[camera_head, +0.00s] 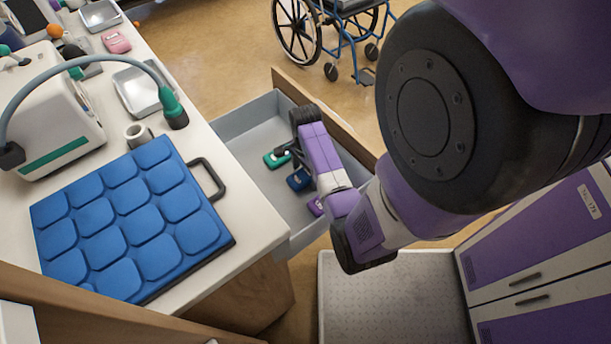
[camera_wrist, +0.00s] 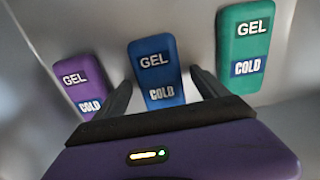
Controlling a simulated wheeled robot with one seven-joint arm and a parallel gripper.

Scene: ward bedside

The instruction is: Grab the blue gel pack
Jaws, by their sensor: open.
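The blue gel pack (camera_head: 298,180) lies in the open grey drawer, partly hidden by my arm in the head view. In the wrist view the blue pack (camera_wrist: 157,72) stands out with "GEL" and "COLD" labels, between a purple gel pack (camera_wrist: 83,84) on the left and a green gel pack (camera_wrist: 244,45) on the right. My gripper (camera_wrist: 163,82) is open, with one finger on each side of the lower part of the blue pack. Whether the fingers touch it I cannot tell. In the head view my gripper (camera_head: 294,150) reaches down into the drawer.
The grey drawer (camera_head: 245,112) has raised walls and a wooden front (camera_head: 335,120). The green pack (camera_head: 277,159) and purple pack (camera_head: 316,206) lie close to the blue one. A counter at left bears a blue padded cushion (camera_head: 130,215), a metal tray (camera_head: 137,90) and a white device (camera_head: 60,110).

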